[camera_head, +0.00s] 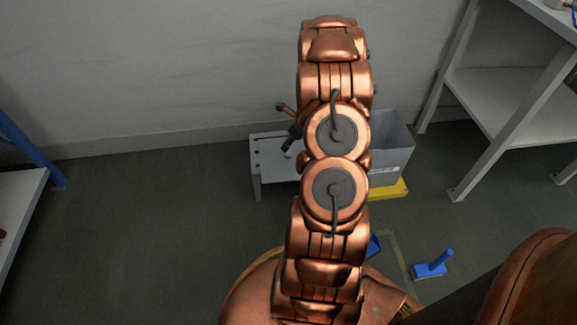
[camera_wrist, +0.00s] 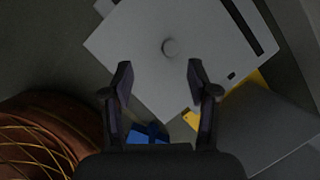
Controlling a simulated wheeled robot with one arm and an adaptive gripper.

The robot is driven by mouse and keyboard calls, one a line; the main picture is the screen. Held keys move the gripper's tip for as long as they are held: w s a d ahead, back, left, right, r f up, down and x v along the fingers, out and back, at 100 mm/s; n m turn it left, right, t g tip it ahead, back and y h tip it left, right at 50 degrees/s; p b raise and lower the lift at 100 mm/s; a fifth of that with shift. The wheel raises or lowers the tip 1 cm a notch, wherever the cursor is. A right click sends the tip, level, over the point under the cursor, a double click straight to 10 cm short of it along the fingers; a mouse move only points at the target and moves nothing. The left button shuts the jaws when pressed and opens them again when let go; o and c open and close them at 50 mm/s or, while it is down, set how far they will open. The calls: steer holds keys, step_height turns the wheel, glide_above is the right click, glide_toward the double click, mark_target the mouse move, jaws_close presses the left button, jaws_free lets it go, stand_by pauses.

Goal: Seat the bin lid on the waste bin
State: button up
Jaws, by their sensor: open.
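The bin lid (camera_wrist: 110,45), a flat pale grey plate with a round knob (camera_wrist: 169,47), shows in the wrist view just beyond my fingers. It appears to lie on the low grey stand (camera_head: 256,178). In the head view my arm hides most of this area. My gripper (camera_wrist: 159,75) is open and empty, its fingertips apart, with the knob ahead of the gap between them and not between the fingers. The grey waste bin (camera_head: 395,145) stands right of the stand, partly behind my arm. The bin also shows at lower right in the wrist view (camera_wrist: 262,130).
A yellow base (camera_head: 389,189) shows under the bin. A blue tool (camera_head: 432,268) lies on the floor at front right. A grey shelf (camera_head: 500,100) stands at right, and another shelf (camera_head: 20,200) at left. The floor at left is clear.

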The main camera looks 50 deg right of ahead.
mark_target(288, 154)
steer(key=shift+m, duration=0.6)
steer(key=f, duration=0.1)
steer(key=d+f, duration=0.1)
steer(key=f+b, duration=0.1)
steer(key=f, duration=0.1)
steer(key=shift+s+d+f, duration=0.1)
steer(key=shift+s+d, duration=0.1)
steer(key=shift+d, duration=0.15)
steer(key=shift+b+x, duration=1.75)
steer(key=shift+x, duration=1.25)
steer(key=shift+w, duration=0.15)
steer(key=shift+d, duration=0.1)
jaws_close()
